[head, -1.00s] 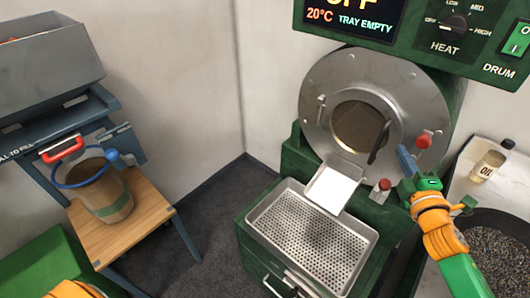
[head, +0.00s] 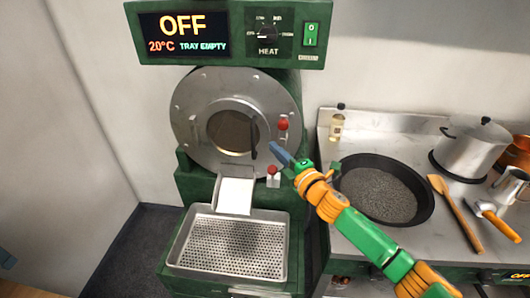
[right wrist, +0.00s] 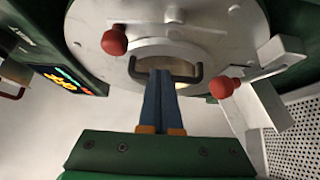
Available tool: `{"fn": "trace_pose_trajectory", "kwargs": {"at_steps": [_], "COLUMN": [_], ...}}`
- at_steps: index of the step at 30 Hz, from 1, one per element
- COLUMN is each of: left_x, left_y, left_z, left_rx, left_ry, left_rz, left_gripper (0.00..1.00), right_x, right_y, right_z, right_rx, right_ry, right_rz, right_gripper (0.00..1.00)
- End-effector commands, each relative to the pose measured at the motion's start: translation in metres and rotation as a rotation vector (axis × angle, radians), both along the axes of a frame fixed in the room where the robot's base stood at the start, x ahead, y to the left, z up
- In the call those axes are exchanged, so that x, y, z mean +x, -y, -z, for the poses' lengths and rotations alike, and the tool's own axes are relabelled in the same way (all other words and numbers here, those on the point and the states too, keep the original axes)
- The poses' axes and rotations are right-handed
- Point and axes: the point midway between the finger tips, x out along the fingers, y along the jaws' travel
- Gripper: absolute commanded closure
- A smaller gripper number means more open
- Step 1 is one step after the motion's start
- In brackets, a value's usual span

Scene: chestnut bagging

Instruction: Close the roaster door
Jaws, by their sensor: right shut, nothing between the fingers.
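The roaster (head: 190,190) is green with a round steel front plate (head: 188,125). The round door (head: 213,112) with its brownish window sits in the middle of that plate and looks flush with it. Its black handle (head: 253,138) is on the door's right side; it also shows in the right wrist view (right wrist: 197,76). My right gripper (head: 274,150) is shut and empty, just right of the handle in the head view. In the right wrist view its blue fingertips (right wrist: 160,74) overlap the handle; I cannot tell whether they touch. My left gripper is not in view.
Red knobs (head: 283,123) (head: 272,170) flank the door's right side. A steel chute (head: 235,193) leads to the empty perforated tray (head: 235,245).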

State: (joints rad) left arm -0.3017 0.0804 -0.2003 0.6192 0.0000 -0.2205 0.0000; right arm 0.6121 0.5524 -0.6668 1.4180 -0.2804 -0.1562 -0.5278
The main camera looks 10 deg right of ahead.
Motion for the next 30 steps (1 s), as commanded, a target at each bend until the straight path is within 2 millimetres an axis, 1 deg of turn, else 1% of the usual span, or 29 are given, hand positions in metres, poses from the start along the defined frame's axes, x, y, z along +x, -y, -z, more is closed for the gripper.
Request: {"fn": "trace_pose_trajectory", "kwargs": {"at_steps": [1, 5, 12, 14, 18, 20, 22, 23, 25, 26, 27, 28, 29, 30], "left_x": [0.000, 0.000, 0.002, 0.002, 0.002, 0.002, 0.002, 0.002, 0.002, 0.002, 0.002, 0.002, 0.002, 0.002], "left_y": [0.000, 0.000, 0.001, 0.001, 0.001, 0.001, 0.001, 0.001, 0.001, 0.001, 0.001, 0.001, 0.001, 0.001], "left_z": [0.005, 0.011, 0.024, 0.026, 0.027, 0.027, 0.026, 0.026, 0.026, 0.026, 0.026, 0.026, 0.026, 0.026], "left_rx": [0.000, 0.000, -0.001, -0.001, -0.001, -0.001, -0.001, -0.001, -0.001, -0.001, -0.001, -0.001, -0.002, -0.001], "left_ry": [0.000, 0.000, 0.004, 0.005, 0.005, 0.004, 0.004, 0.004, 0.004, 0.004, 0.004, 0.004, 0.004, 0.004], "left_rz": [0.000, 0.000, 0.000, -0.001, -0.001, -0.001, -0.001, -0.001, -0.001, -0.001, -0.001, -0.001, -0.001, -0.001], "left_gripper": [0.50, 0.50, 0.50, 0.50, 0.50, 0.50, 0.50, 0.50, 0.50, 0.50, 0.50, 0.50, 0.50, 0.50], "right_x": [0.000, 0.001, 0.001, 0.001, 0.001, 0.001, 0.000, -0.002, -0.013, -0.021, -0.038, -0.053, -0.069, -0.091], "right_y": [0.008, 0.029, 0.072, 0.081, 0.090, 0.091, 0.087, 0.081, 0.060, 0.049, 0.033, 0.024, 0.018, 0.013], "right_z": [0.003, 0.003, 0.003, 0.002, 0.000, 0.000, 0.004, 0.011, 0.039, 0.057, 0.082, 0.101, 0.118, 0.138], "right_rx": [-0.004, -0.004, -0.004, -0.004, 0.000, 0.000, 0.016, 0.037, 0.139, 0.205, 0.310, 0.389, 0.466, 0.556], "right_ry": [0.001, 0.001, 0.001, 0.001, 0.001, 0.001, -0.013, -0.030, -0.116, -0.173, -0.268, -0.345, -0.421, -0.516], "right_rz": [0.001, 0.001, 0.003, 0.002, 0.000, 0.000, 0.001, 0.005, 0.034, 0.057, 0.105, 0.150, 0.201, 0.271], "right_gripper": [1.00, 1.00, 1.00, 1.00, 1.00, 1.00, 1.00, 1.00, 1.00, 1.00, 1.00, 1.00, 1.00, 1.00]}}
